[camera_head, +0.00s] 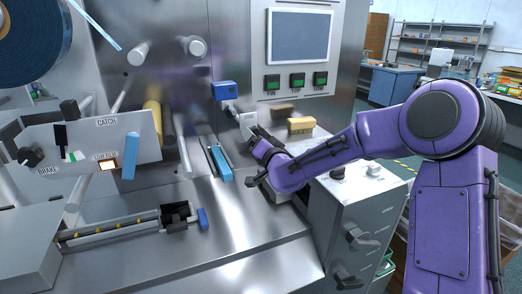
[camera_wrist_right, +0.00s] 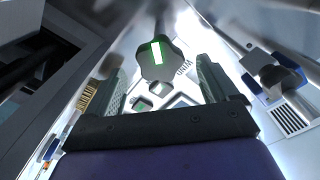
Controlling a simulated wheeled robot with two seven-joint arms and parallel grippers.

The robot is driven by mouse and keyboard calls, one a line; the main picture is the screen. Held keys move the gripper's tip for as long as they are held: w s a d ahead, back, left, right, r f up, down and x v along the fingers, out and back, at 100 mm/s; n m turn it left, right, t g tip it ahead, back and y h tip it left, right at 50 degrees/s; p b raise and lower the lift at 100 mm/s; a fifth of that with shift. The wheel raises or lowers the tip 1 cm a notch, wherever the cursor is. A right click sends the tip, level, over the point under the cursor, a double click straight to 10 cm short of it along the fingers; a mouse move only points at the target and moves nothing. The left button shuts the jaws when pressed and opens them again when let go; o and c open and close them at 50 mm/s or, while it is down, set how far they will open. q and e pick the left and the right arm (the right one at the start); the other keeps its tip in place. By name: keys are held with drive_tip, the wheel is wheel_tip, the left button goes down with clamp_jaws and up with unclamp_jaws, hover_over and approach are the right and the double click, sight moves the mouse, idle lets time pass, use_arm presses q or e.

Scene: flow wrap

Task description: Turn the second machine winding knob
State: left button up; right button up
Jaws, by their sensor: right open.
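In the right wrist view a dark lobed knob (camera_wrist_right: 154,68) with a green patch and a white bar faces me. The letters "WIND" (camera_wrist_right: 188,72) are printed beside it on a pale panel. My right gripper (camera_wrist_right: 160,66) is open, with one grey finger on each side of the knob in the picture. I cannot tell whether the fingers touch it. In the head view my right gripper (camera_head: 252,158) is at the steel machine front, below the screen, and the WIND knob is not identifiable there. My left gripper is not in view.
A yellow block (camera_head: 301,125) and a blue block (camera_head: 220,163) are near the right gripper. A screen (camera_head: 300,37) with green buttons is above. A grey side cabinet (camera_head: 355,215) with knobs stands at the right. The steel deck (camera_head: 240,240) in front is mostly clear.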

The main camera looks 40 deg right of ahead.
drive_tip(key=shift+b+v, duration=0.3)
drive_tip(key=shift+v, duration=1.7)
